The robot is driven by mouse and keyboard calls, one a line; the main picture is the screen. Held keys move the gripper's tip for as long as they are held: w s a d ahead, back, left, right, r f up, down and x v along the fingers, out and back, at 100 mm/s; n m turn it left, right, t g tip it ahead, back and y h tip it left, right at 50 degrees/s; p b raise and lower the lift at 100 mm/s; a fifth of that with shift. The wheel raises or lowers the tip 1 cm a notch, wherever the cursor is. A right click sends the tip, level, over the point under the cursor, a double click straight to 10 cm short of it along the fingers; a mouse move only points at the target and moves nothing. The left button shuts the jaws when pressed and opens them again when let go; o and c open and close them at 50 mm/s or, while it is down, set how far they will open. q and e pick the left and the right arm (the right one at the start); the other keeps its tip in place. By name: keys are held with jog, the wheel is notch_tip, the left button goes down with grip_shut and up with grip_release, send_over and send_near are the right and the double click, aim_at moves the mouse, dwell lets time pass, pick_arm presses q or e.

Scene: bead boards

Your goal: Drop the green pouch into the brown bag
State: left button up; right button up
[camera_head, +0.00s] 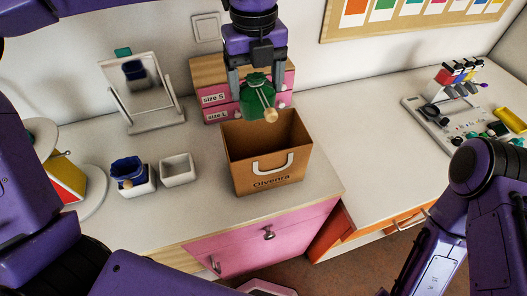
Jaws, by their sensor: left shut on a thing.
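The green pouch (256,97) has a pale drawstring with a round tan bead hanging at its lower right. My left gripper (257,84) points down from the top centre and is shut on the pouch, one finger on each side. The pouch shows just above the back rim of the brown bag (268,173) in the picture. The bag stands upright and open on the white counter, with a white handle and the word "Olvenra" on its front. Its floor is hidden. My right arm is at the lower right; its gripper is out of view.
Behind the bag stands a pink drawer box (215,98) marked by size. To the left are a mirror (146,100), a white box holding a blue pouch (128,171) and an empty white box (178,169). A bead board (455,115) lies at right. The counter right of the bag is clear.

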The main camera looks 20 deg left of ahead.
pick_arm(q)
jog(key=f+b, duration=0.1)
jog(key=f, duration=0.1)
jog(key=w+f+b, duration=0.1)
jog(key=f+b, duration=0.1)
jog(key=f, duration=0.1)
jog(key=shift+d+f+b, duration=0.2)
jog(key=shift+f+b, duration=0.1)
jog(key=shift+s+r, duration=0.2)
jog(key=shift+s, duration=0.1)
jog(key=o, duration=0.9)
jog(key=shift+c, duration=0.2)
jog(key=shift+o, duration=0.8)
jog(key=shift+w, duration=0.15)
notch_tip(320, 180, up, 10)
jog(key=shift+r, duration=0.25)
